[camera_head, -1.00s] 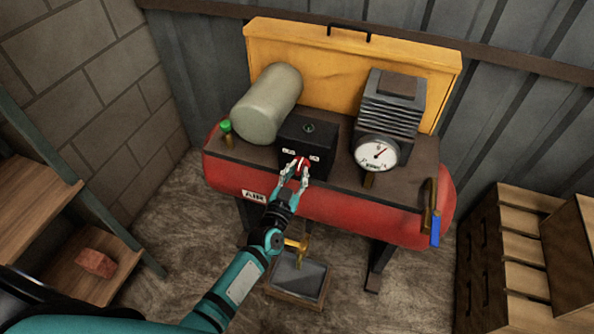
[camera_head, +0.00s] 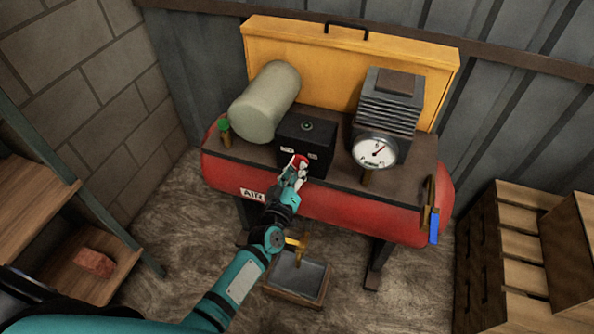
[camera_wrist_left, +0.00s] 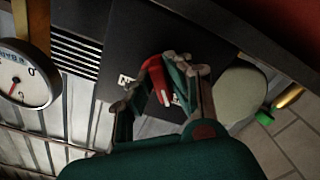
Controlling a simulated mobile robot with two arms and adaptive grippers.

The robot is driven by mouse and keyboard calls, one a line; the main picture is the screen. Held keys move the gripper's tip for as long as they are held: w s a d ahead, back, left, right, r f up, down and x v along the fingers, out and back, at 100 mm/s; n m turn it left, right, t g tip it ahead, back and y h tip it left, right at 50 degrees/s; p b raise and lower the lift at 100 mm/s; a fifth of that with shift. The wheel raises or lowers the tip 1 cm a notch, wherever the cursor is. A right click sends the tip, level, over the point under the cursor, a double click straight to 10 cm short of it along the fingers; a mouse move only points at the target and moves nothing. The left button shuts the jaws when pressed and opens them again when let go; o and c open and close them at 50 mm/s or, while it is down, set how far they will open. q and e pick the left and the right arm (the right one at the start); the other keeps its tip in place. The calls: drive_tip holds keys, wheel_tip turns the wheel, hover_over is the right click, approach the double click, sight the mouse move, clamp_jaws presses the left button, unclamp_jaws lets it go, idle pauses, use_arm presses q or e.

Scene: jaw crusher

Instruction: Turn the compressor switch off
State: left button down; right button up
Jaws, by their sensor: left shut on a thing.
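The compressor switch is a red knob (camera_head: 300,161) on the front of a black box (camera_head: 309,133) that sits on the red compressor tank (camera_head: 340,207). My left gripper (camera_head: 297,172) is at the knob, shut on it, and hides part of it. In the left wrist view the red knob (camera_wrist_left: 157,78) with a pale pointer stripe shows between the fingers (camera_wrist_left: 162,88). Small white labels sit on both sides of it, partly covered by the fingers, and I cannot read them. My right gripper does not show.
A round pressure gauge (camera_head: 376,152) and a finned motor block (camera_head: 389,100) stand right of the box. A grey-green cylinder (camera_head: 265,102) lies to its left. A green-capped valve (camera_head: 225,130) is at the far left, a blue-handled lever (camera_head: 435,224) at the right. A tray (camera_head: 298,276) sits below.

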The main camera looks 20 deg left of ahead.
use_arm(q)
drive_tip(key=shift+f+n, duration=0.1)
drive_tip(key=shift+n, duration=0.5)
drive_tip(key=c, duration=1.3)
unclamp_jaws()
drive_tip(key=shift+s, duration=0.15)
drive_tip(key=s, duration=1.1)
drive_tip(key=shift+s+a, duration=0.2)
drive_tip(key=shift+s, duration=0.2)
